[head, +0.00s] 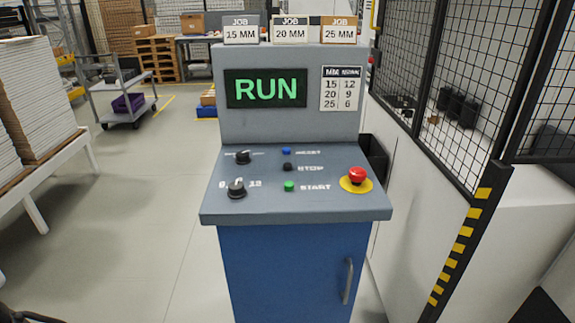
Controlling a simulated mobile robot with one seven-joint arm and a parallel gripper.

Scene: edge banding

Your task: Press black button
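The black button (287,167) is small and round, on the sloped grey panel (330,205) of a control console, left of the label STOP. A blue button (286,151) is just above it and a green button (289,186), labelled START, just below it. The console screen (265,87) shows RUN in green letters. Nothing touches the black button. My gripper is not in view.
A red mushroom button (357,175) on a yellow disc is at the panel's right. Black knobs (236,189) are at its left. A mesh fence (445,80) stands right of the console. A table with stacked boards (35,100) is far left. The floor between is clear.

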